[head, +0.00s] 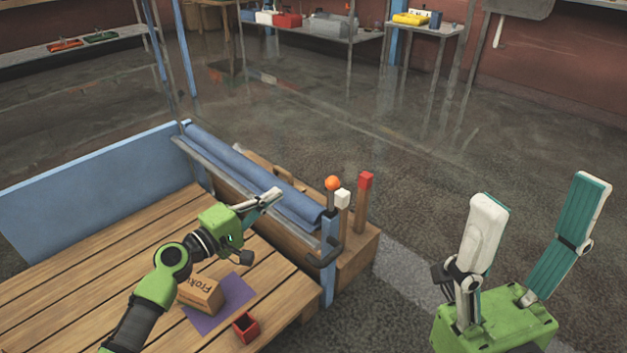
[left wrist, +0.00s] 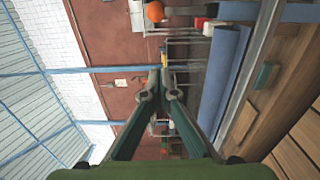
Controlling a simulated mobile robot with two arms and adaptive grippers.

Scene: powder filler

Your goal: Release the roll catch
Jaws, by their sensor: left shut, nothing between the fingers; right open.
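A blue roll (head: 255,175) lies along the back right edge of the wooden deck; it also shows in the left wrist view (left wrist: 225,80). At its near end stands a blue post (head: 328,262) with a dark bent handle (head: 325,252). An orange ball (head: 333,183) tops a dark stem there; an orange ball also shows in the left wrist view (left wrist: 154,12). I cannot tell which part is the roll catch. My left gripper (head: 275,195) is shut and empty, left of the ball and apart from it. My right gripper (head: 540,195) is open and empty, far right.
White-topped (head: 342,198) and red-topped (head: 366,182) wooden posts stand close beside the orange ball. A blue side board (head: 90,190) stands at left.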

